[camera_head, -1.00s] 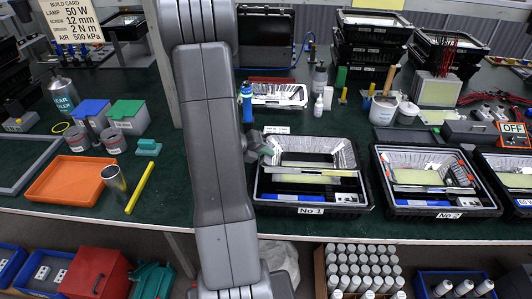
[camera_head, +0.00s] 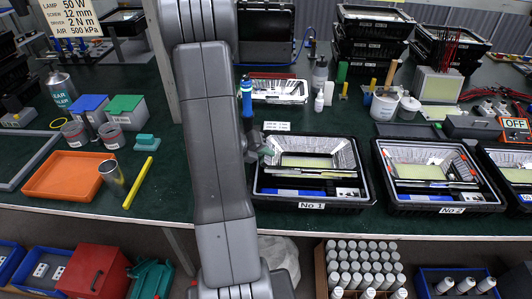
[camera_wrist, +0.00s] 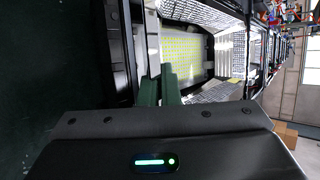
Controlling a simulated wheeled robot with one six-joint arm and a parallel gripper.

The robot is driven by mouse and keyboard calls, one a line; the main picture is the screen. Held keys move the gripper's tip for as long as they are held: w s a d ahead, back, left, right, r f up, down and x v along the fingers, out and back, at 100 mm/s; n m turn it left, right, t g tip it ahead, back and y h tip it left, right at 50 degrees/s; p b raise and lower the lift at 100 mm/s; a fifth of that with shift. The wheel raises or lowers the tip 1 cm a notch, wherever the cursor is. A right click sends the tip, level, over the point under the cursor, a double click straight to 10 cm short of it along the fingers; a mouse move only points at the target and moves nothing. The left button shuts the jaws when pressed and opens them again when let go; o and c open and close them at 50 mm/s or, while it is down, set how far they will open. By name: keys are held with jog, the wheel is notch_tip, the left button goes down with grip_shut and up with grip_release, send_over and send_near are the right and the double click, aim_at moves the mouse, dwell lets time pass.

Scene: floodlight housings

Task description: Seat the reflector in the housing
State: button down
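The silver reflector (camera_head: 343,155) lies in the black housing marked No 1 (camera_head: 312,207), on the green bench. It frames a pale yellow panel, also seen in the wrist view (camera_wrist: 185,55). My gripper (camera_head: 266,151) is at the reflector's left side, partly hidden behind my arm. In the wrist view, its green fingers (camera_wrist: 159,90) are close together with the reflector's thin wall (camera_wrist: 152,45) running down between them. They look shut on that wall. Whether the reflector sits fully down all around cannot be told.
A similar housing, No 2 (camera_head: 450,209), stands close on the right, with another beyond it. A blue-topped bottle (camera_head: 247,100) and a silver tray-like part (camera_head: 280,92) stand behind. An orange tray (camera_head: 68,178) and yellow bar (camera_head: 141,183) lie left.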

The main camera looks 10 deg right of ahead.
jog(key=shift+f+b, duration=0.35)
jog(key=shift+f, duration=0.15)
jog(key=c, duration=1.6)
grip_release()
jog(key=shift+s+d, duration=0.1)
jog(key=shift+f, duration=0.1)
jog(key=shift+a, duration=0.25)
jog(key=shift+c, duration=0.2)
jog(key=shift+o, duration=0.3)
jog(key=v, duration=1.3)
jog(key=shift+r, duration=0.5)
jog(key=shift+s, duration=0.1)
jog(key=shift+f, duration=0.1)
jog(key=x, duration=0.6)
jog(key=shift+d+f, duration=0.25)
jog(key=shift+f, duration=0.05)
